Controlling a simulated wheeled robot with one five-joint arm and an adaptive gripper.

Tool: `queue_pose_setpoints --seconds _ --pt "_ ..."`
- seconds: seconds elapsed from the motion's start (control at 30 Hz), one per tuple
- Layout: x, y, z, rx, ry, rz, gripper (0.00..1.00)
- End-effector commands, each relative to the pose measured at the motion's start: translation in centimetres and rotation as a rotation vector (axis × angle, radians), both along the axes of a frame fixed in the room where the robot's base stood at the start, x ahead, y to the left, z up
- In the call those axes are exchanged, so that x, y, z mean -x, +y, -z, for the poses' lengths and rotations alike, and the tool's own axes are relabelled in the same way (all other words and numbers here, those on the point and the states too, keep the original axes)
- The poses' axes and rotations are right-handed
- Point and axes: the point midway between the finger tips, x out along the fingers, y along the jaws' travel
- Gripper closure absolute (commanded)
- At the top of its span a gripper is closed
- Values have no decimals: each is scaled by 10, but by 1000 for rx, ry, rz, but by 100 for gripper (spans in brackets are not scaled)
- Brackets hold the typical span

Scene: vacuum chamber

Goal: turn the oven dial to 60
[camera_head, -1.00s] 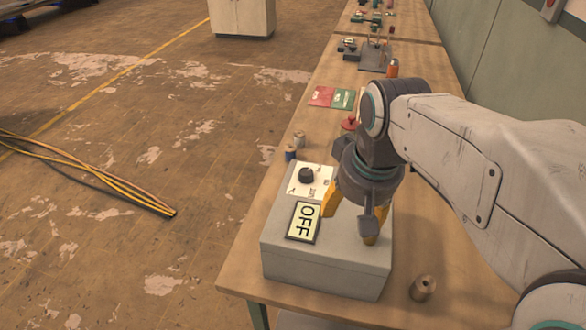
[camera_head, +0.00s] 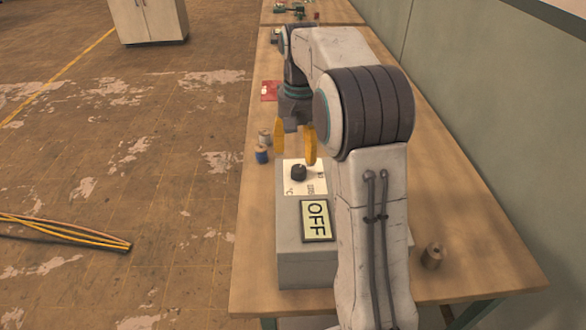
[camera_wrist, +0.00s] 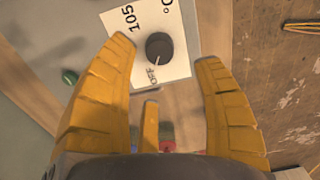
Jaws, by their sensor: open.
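The oven is a grey box (camera_head: 291,268) on the bench, with a display sign (camera_head: 317,221) reading OFF on its top. The black dial (camera_head: 299,172) sits on a white panel (camera_head: 291,186) beyond the sign. In the wrist view the dial (camera_wrist: 159,47) is round, and its white pointer line points down toward the OFF mark; "105" and "°C" also show on the panel. My gripper (camera_head: 295,153) is open and empty, its yellow fingers above the panel near the dial. In the wrist view the dial lies between and beyond the fingertips (camera_wrist: 162,50). No contact shows.
Two spools, one blue (camera_head: 261,154) and one pale (camera_head: 264,136), stand left of the panel. A brown spool (camera_head: 432,256) stands right of the oven. A red card (camera_head: 269,90) lies farther back. My arm hides part of the oven and bench. A wall runs along the right.

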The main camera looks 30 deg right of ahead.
Motion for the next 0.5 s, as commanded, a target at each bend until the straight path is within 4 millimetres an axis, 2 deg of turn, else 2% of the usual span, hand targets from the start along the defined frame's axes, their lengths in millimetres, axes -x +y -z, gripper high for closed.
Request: queue_pose_setpoints --seconds 0.3,0.5 --pt "1 0 40 -1 3 0 39" --pt "0 0 58 0 1 0 39"
